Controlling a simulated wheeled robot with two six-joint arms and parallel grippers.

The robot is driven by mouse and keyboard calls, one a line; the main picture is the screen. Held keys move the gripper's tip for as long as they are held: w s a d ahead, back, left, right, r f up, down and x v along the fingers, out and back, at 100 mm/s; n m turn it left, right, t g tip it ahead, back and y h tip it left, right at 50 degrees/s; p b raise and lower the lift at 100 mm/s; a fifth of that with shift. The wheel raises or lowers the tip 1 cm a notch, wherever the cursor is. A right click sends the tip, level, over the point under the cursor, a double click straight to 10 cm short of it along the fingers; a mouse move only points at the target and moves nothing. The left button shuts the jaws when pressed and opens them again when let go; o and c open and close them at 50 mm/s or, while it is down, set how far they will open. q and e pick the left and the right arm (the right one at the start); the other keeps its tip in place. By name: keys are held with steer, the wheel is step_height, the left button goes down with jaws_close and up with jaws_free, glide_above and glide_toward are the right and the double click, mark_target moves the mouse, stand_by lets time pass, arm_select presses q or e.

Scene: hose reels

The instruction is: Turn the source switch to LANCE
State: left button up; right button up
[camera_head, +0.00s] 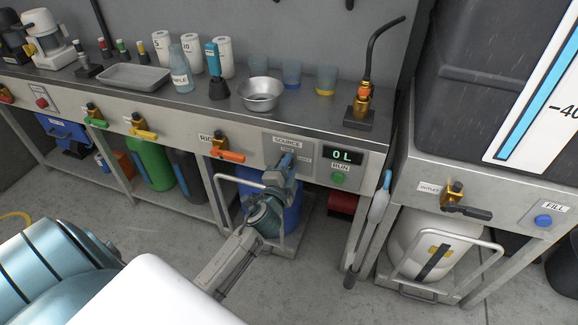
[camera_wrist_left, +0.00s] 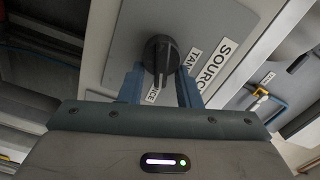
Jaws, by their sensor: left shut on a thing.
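The source switch, a black rotary knob (camera_wrist_left: 160,52) on a grey plate, shows in the left wrist view with the SOURCE and TANK labels beside it and a partly covered label ending in NCE below it. Its bar extends down the picture between my fingers, towards that partly covered label. My left gripper (camera_wrist_left: 160,88) has a blue finger on each side of the bar and is shut on it. In the head view my left gripper (camera_head: 286,163) reaches the SOURCE panel (camera_head: 274,142) and hides the knob. My right gripper is not in view.
A display reading 0 L (camera_head: 342,155) and a green RUN button (camera_head: 338,178) sit right of the panel. An orange-handled tap (camera_head: 228,155) is close on the left. A metal bowl (camera_head: 259,93) and brass lance (camera_head: 362,98) stand on the bench above.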

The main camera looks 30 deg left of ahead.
arm_select(q)
steer(key=shift+f, duration=0.1)
steer(key=o, duration=0.9)
steer(key=shift+o, duration=0.2)
steer(key=shift+s, duration=0.1)
steer(key=b+v, duration=0.1)
steer(key=v, duration=0.9)
steer(key=shift+s, duration=0.3)
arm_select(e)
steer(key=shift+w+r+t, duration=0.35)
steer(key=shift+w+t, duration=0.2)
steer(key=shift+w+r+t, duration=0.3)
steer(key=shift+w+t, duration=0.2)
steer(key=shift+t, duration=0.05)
